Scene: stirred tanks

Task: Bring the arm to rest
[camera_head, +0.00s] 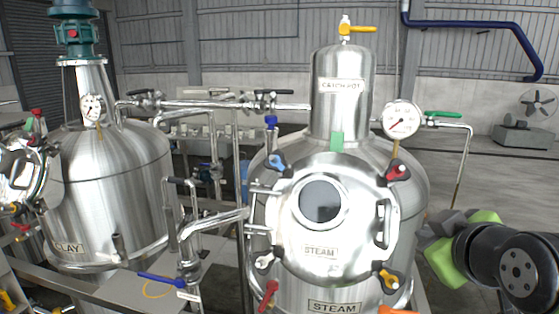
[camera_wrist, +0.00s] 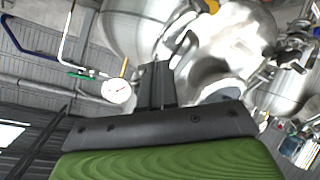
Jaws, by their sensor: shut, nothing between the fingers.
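My arm shows at the lower right of the head view, with its black joint and green parts, to the right of the steam tank. My gripper (camera_wrist: 157,84) shows in the wrist view as two dark fingers side by side, shut with nothing between them. They point toward the shiny steel tank, with a gap that I cannot judge. The steam tank (camera_head: 285,225) stands upright in the middle of the head view, its round hatch closed against the front. The catch pot (camera_head: 341,115) rises from its top.
A pressure gauge (camera_head: 402,119) and a pipe with a green-handled valve (camera_head: 444,114) stand near my arm's side. A second steel tank (camera_head: 105,185) is at the left, joined by pipes. Coloured clamp knobs (camera_head: 398,172) ring the hatch. Open floor (camera_head: 515,185) lies at the right.

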